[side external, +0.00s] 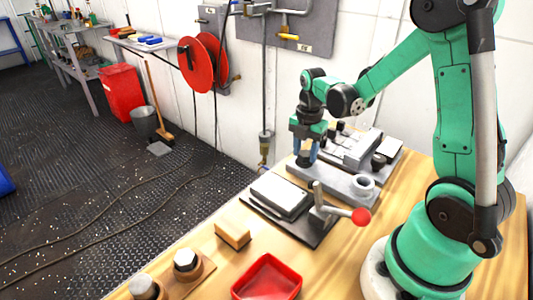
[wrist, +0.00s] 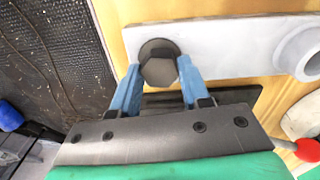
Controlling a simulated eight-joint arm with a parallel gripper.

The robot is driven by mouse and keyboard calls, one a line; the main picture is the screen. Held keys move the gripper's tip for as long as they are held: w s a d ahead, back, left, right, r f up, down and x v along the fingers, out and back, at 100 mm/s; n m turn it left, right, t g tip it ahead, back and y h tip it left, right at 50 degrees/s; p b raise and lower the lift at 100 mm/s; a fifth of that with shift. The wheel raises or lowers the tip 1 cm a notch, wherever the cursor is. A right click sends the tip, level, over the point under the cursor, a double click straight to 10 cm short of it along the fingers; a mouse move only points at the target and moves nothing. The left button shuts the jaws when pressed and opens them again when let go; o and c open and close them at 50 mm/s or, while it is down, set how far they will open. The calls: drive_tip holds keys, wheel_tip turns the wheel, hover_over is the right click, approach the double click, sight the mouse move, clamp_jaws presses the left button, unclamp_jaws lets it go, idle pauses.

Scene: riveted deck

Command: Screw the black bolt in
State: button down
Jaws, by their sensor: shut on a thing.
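The black bolt (wrist: 159,70) has a dark hexagonal head and stands at the left end of a grey metal plate (wrist: 225,45). A dark round part shows just behind the head. My gripper (wrist: 158,66) has its two blue fingers on either side of the head, shut on it. In the side view my gripper (side external: 305,153) points down over the far left end of the plate (side external: 336,181), with the dark bolt (side external: 304,160) low between the fingers. How deep the bolt sits is hidden.
A raised ring (side external: 363,184) stands at the plate's other end. Behind are grey fixture blocks (side external: 356,148). In front are a clamp with a red knob (side external: 361,216), a wooden block (side external: 233,234) and a red tray (side external: 267,278). The bench's left edge is close to my gripper.

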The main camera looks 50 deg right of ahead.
drive_tip(key=shift+m, duration=0.4)
